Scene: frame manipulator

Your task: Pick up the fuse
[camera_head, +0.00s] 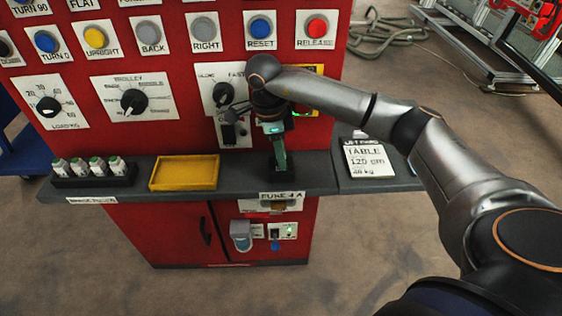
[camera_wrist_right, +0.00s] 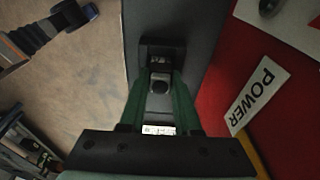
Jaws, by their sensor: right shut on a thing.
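My right gripper (camera_head: 279,165) reaches down to a small black holder (camera_head: 284,174) on the grey shelf, above the label "FUSE 4 A". In the right wrist view its green fingers (camera_wrist_right: 160,92) are shut on the fuse (camera_wrist_right: 159,86), a small part with a grey round end between the fingertips. The fuse is at the black holder (camera_wrist_right: 161,50); I cannot tell whether it is still seated. In the head view the fingers hide the fuse. Several white and green fuses (camera_head: 90,167) stand upright in a black rack at the shelf's left. My left gripper is not in view.
An empty yellow tray (camera_head: 184,187) lies on the grey shelf (camera_head: 240,184) between rack and holder. The red panel (camera_head: 180,65) with buttons and knobs rises close behind my right gripper. A "TABLE 120 cm" card (camera_head: 368,159) lies to the right.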

